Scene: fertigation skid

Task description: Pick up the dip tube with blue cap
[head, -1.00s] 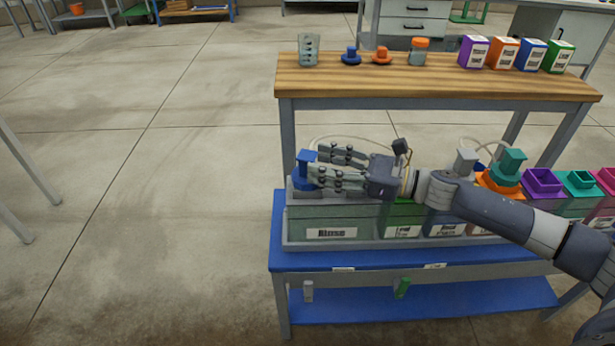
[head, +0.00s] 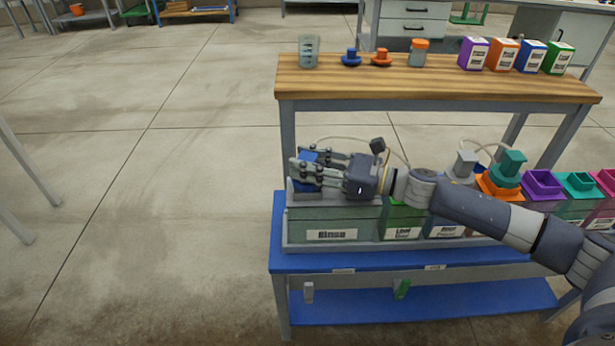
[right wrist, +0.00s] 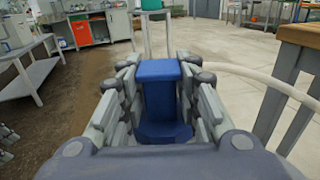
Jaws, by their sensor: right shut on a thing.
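The dip tube's blue cap (head: 307,157) stands at the left end of the skid, over the Rinse tank (head: 300,222). My right gripper (head: 304,172) reaches in from the right and is shut on the blue cap. In the right wrist view the blue cap (right wrist: 160,95) sits upright between the two rows of fingers. The tube below the cap is hidden. A pale hose (right wrist: 265,80) runs off to the right in the right wrist view. My left gripper is not in view.
Other tanks stand right of the Rinse tank, with a grey cap (head: 465,163) and a teal cap (head: 513,162). The wooden shelf (head: 430,90) behind bears small caps, a beaker and several labelled boxes. Open floor lies to the left.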

